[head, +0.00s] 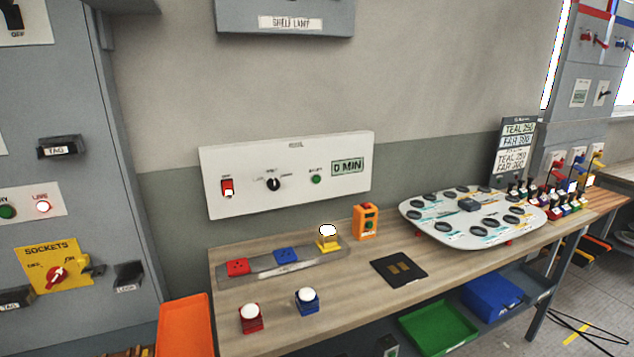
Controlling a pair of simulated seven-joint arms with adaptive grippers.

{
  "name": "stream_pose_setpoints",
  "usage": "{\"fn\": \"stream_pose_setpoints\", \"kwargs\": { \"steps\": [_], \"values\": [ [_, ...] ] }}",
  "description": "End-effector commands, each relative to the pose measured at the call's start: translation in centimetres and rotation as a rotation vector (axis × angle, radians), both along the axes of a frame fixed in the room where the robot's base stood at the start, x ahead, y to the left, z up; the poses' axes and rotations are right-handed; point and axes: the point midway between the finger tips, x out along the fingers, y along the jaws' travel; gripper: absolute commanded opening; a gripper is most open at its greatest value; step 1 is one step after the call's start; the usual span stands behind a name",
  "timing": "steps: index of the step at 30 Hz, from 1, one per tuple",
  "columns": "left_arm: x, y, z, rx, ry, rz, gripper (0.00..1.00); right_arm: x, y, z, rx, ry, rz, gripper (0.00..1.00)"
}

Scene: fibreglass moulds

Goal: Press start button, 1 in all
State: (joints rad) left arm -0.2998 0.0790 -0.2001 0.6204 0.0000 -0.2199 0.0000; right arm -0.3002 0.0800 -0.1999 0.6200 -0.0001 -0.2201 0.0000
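A white control panel (288,200) is on the wall above the bench. It has a red rocker switch (227,187) at the left, a black rotary knob (273,184) in the middle, a small green button (316,179) and a display (347,166) reading "0 MIN". The small label above the green button is too small to read surely. An orange box (366,222) with a green button and a red part stands on the bench below the panel's right end. I cannot tell which button is marked start. Neither of my grippers shows in the head view.
A grey tray (300,264) with red, blue and yellow sockets lies on the bench (340,305). Red (250,318) and blue (307,300) white-topped pieces stand in front. A black plate (398,269) and a large pale board (470,235) lie to the right. A grey cabinet (85,190) stands left.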

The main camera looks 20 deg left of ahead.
Motion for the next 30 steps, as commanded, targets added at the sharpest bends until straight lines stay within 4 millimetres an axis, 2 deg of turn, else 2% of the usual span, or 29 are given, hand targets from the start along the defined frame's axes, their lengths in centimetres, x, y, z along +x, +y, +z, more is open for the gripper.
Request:
{"fn": "stream_pose_setpoints", "kwargs": {
  "steps": [1,12,30],
  "values": [
    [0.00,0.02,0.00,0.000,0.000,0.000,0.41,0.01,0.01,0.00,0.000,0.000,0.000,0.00],
    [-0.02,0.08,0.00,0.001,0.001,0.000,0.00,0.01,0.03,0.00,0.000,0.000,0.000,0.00],
    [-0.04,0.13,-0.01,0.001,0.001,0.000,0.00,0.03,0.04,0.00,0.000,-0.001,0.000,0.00]
  ]
}}
